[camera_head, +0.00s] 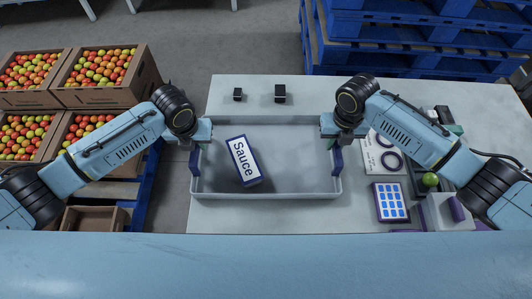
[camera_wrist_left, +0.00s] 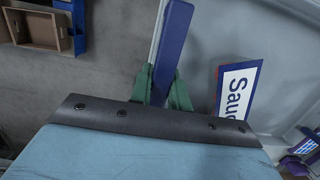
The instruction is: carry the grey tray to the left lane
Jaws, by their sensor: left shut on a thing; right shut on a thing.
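The grey tray (camera_head: 290,188) is a shallow open box at the front left of the white table, with a blue handle at each end. A white and blue box marked "Sauce" (camera_head: 243,160) lies tilted inside it, left of centre. My left gripper (camera_head: 196,145) is shut on the tray's left handle; the left wrist view shows its green fingers (camera_wrist_left: 165,90) on both sides of the blue handle (camera_wrist_left: 172,45). My right gripper (camera_head: 334,142) is shut on the right handle, partly hidden by its wrist. I cannot tell whether the tray touches the table.
Two small black blocks (camera_head: 280,94) stand behind the tray. A blue-buttoned panel (camera_head: 390,202), a sheet with dark rings (camera_head: 385,160) and a green fruit (camera_head: 430,179) lie to the right. Blue pallets (camera_head: 420,50) are stacked behind.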

